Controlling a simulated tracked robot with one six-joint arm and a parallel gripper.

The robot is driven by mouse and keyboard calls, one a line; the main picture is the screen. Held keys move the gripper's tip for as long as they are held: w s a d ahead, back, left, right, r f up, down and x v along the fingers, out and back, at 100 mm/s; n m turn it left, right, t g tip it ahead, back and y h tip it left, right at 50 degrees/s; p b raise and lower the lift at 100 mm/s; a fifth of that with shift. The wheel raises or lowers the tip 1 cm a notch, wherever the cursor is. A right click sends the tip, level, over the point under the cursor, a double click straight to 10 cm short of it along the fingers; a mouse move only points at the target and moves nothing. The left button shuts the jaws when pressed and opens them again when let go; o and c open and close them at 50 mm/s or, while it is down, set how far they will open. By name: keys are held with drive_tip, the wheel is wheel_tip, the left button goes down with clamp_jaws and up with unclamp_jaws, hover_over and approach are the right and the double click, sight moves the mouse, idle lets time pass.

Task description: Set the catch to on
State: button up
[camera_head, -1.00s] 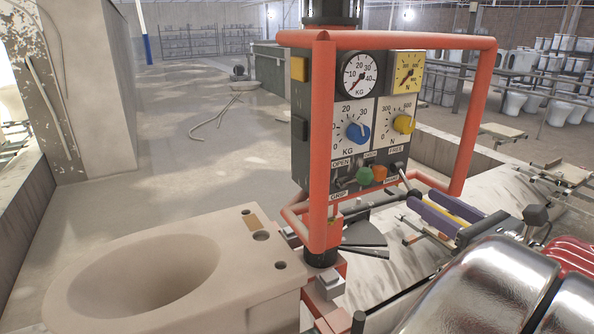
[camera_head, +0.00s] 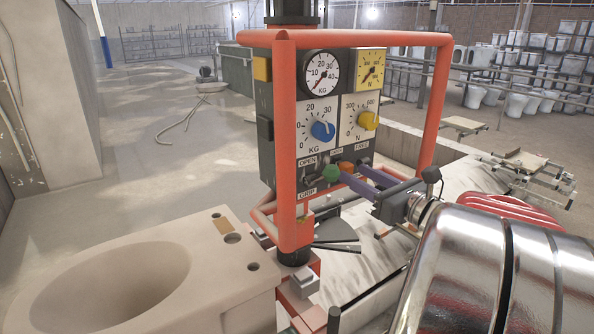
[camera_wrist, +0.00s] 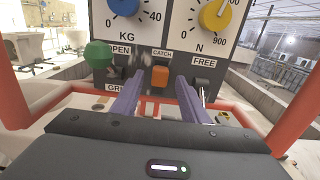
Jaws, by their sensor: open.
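The catch is an orange rocker switch (camera_wrist: 160,76) under the CATCH label on the control panel (camera_wrist: 140,28). It also shows as a small orange piece (camera_head: 346,167) in the head view, partly hidden. My gripper (camera_wrist: 160,86) is open, with its two purple fingers pointing at the panel, one to each side of the catch in the wrist view. The jaws look empty. In the head view my gripper (camera_head: 352,174) is close in front of the panel's lower edge. Whether the fingers touch anything, and the catch's on or off marks, I cannot tell.
A green knob (camera_wrist: 98,54) sticks out left of the catch. A dark lever (camera_wrist: 203,76) sits under FREE at the right. An orange-red tube frame (camera_head: 286,150) surrounds the panel. A beige ceramic bowl (camera_head: 200,262) stands at the lower left.

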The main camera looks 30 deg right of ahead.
drive_tip(key=shift+w, duration=1.15)
clamp_jaws()
